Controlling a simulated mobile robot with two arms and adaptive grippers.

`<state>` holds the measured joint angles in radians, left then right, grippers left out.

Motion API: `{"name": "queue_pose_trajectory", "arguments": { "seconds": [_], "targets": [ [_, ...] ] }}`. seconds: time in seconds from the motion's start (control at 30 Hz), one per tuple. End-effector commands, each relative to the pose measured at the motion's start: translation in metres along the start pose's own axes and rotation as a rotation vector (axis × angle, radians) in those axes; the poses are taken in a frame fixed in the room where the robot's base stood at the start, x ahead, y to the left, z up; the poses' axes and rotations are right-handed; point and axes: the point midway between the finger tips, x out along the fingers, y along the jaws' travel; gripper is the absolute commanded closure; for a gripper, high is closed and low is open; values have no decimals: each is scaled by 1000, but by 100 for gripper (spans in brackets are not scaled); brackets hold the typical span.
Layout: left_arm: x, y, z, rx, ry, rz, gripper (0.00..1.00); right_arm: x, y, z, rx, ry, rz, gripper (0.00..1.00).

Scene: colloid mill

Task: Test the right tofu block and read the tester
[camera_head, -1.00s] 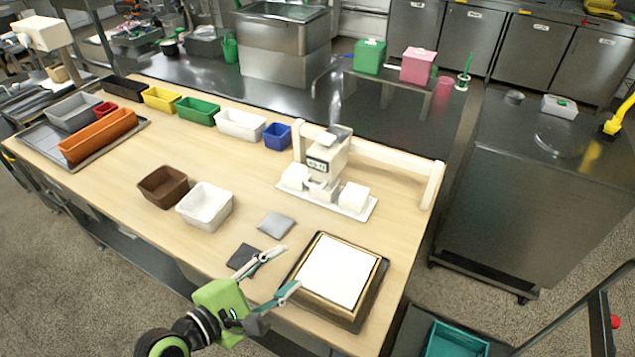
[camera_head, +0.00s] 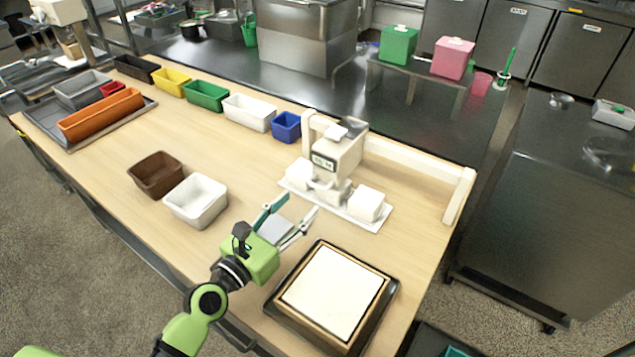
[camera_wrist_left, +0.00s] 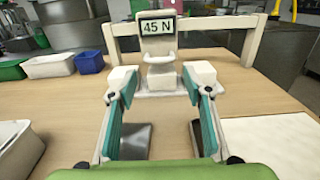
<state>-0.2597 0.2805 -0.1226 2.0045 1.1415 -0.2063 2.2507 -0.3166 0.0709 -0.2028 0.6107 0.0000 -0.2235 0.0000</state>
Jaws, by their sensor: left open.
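The white tester (camera_head: 340,155) stands on a white base plate at the back of the wooden table. Its display (camera_wrist_left: 157,26) reads 45 N in the left wrist view. The right tofu block (camera_head: 367,204), a white cube, sits on the plate's right end; it also shows in the left wrist view (camera_wrist_left: 201,73). The left tofu block (camera_head: 299,173) sits on the other end. A pale block-like piece (camera_wrist_left: 162,80) is under the tester's head; I cannot tell if it is tofu. My left gripper (camera_head: 300,203) is open and empty, in front of the tester, fingers towards it.
A framed tray with a white sheet (camera_head: 334,292) lies at the table's front right. A grey pad (camera_head: 276,231) lies beneath my fingers. White (camera_head: 196,201) and brown (camera_head: 156,174) bins stand to the left. A cream rail (camera_head: 415,168) runs behind the tester.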

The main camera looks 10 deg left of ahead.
Motion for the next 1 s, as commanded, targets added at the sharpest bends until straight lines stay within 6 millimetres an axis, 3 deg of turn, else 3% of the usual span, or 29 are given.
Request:
{"name": "queue_pose_trajectory", "arguments": {
  "seconds": [0.23, 0.4, 0.6, 0.87, 1.0],
  "targets": [
    [49, 0, 2, 1, -2, 0, 54, -8, 5, -26, -1, 37, 5, 60],
    [72, 0, 1, 0, -1, 0, 54, -9, 10, -29, -2, 42, 11, 60],
    [84, 0, 0, 2, 1, -1, 54, -10, 14, -24, -1, 34, 16, 60],
    [84, 0, 0, 2, 1, -1, 54, -10, 14, -16, 0, 23, 16, 60],
    [84, 0, 0, 2, 1, -1, 85, -10, 14, -16, 0, 23, 15, 60]
  ]
}}
